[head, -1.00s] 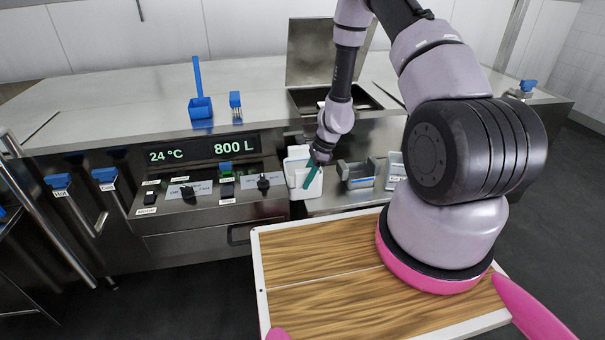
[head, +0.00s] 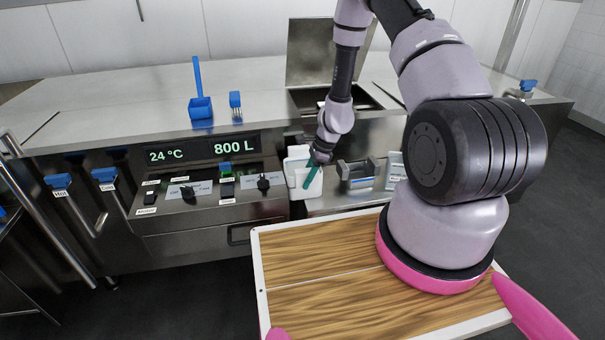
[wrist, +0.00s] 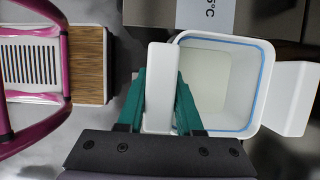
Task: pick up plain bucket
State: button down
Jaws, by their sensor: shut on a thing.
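The plain bucket (head: 293,170) is white and stands in the front recess of the steel counter in the head view. In the wrist view, the bucket (wrist: 262,85) shows its open top, a blue line round the inner wall and an apparently empty inside. A flat white tab juts from each side of it. My gripper (wrist: 160,85) has its teal fingers shut on the near tab. In the head view, my gripper (head: 312,172) partly covers the bucket. I cannot tell whether the bucket is clear of its support.
A grey metal holder (head: 358,172) and another white container (head: 396,168) stand to the right of the bucket. The control panel (head: 208,188) with knobs is to the left. A blue scoop (head: 200,107) and a blue brush (head: 235,103) are on the counter.

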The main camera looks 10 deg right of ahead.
dwell(0.4)
notch_tip(320, 180, up, 32)
dwell(2.9)
dwell(0.5)
